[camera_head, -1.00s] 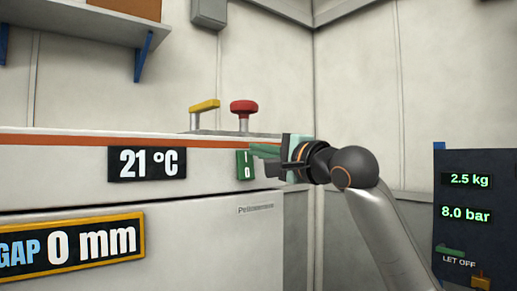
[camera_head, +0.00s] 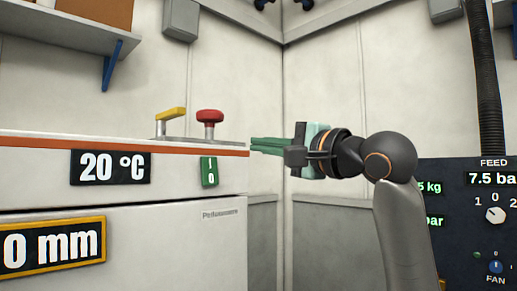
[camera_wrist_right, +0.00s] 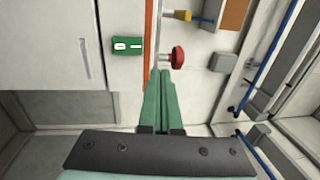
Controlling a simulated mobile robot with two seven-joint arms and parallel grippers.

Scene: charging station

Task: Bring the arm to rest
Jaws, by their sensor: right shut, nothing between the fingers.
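My right gripper (camera_head: 254,146) is shut and empty, its green fingers pointing left in the head view. It is in the air to the right of the white cabinet (camera_head: 120,235) and apart from the green I/O rocker switch (camera_head: 209,172). In the right wrist view the shut fingers (camera_wrist_right: 160,75) point up the picture, with the switch (camera_wrist_right: 128,46) to their left and the red button (camera_wrist_right: 177,57) just beyond their tips. My left gripper is not in view.
A red mushroom button (camera_head: 210,117) and a yellow handle (camera_head: 170,114) stand on the cabinet top. The cabinet front has a 20 °C display (camera_head: 110,167) and a 0 mm display (camera_head: 55,247). A dark panel (camera_head: 470,240) with a knob is at the right. A shelf (camera_head: 60,27) hangs upper left.

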